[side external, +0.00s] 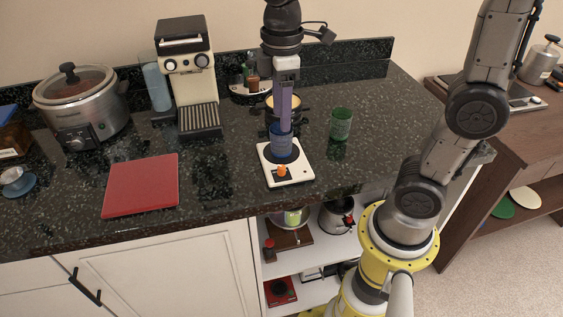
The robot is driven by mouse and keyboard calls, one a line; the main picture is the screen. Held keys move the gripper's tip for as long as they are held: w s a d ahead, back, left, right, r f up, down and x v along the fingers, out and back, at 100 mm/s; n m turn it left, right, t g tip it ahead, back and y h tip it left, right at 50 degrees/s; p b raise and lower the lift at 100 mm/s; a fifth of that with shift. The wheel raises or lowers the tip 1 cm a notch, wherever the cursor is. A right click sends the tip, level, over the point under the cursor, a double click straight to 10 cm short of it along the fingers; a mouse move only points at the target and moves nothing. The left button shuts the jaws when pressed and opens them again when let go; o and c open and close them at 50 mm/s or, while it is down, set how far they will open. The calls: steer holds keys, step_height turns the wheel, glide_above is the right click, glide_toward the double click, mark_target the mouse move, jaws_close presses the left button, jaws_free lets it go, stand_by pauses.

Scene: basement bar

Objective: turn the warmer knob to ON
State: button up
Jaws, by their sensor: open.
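The warmer (268,178) is a white square unit with a dark round plate, near the front edge of the dark counter. Its orange knob (283,170) is on the front side of the unit; I cannot read any marks around it. A blue cup (281,142) appears to stand on the warmer's plate. My gripper (287,122), with long purple fingers, points straight down over the cup, with its tips at or just behind the cup's rim. The jaws are open, though the gap hardly shows from here. The gripper is above the knob and not touching it.
A green cup (341,124) stands right of the warmer. A pan (290,103) is behind my gripper. A coffee machine (188,75), a slow cooker (83,108) and a red board (142,185) are to the left. The counter between the board and warmer is clear.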

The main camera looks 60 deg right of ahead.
mark_target(281, 166)
step_height(281, 166, down, 14)
stand_by(0.6)
jaws_close()
